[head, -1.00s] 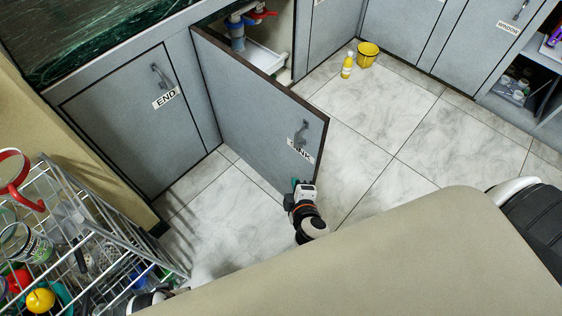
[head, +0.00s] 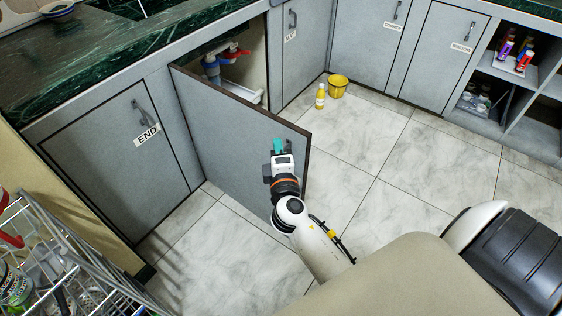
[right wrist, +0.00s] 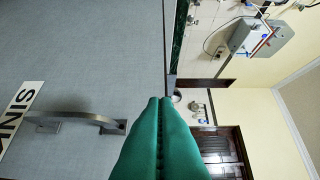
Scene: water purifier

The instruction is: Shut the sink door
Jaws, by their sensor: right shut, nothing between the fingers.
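The sink door (head: 225,130) is a grey cabinet door with a dark edge. It stands open, swung out from the cabinet under the green counter. In the right wrist view the door (right wrist: 90,45) fills the left side, with its metal handle (right wrist: 75,120) and part of its "SINK" label (right wrist: 20,110). My right gripper (head: 279,146) is in front of the door's outer face near its free edge and hides the handle in the head view. Its green fingers (right wrist: 162,140) are shut and empty, beside the handle and not around it. I cannot tell whether they touch the door. My left gripper is not in view.
Pipes with red valves (head: 228,57) show inside the open cabinet. A wire rack (head: 70,265) stands at the lower left, near the END door (head: 125,165). A yellow bottle (head: 320,97) and yellow bucket (head: 338,86) stand on the floor at the back. The tiled floor right of the door is clear.

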